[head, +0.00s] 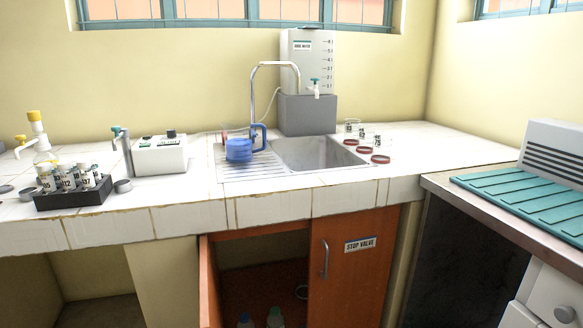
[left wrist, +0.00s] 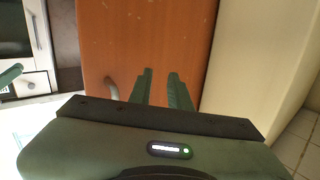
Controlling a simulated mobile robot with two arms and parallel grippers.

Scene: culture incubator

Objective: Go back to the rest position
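My left gripper (left wrist: 160,88) shows only in the left wrist view. Its two green fingers are apart with a gap between them, and I see nothing held. Behind them is an orange-brown panel (left wrist: 180,35), with a handle (left wrist: 111,88) left of the fingers; I see no contact with the handle. Neither gripper shows in the head view, and my right gripper is not identifiable in any view.
In the head view, the sink cabinet's left side stands open with bottles (head: 275,318) inside; its right door (head: 350,270) is shut. The tiled counter (head: 190,190) carries a vial rack (head: 75,196), blue container (head: 238,150) and water tank (head: 308,60). A teal mat (head: 520,200) lies right.

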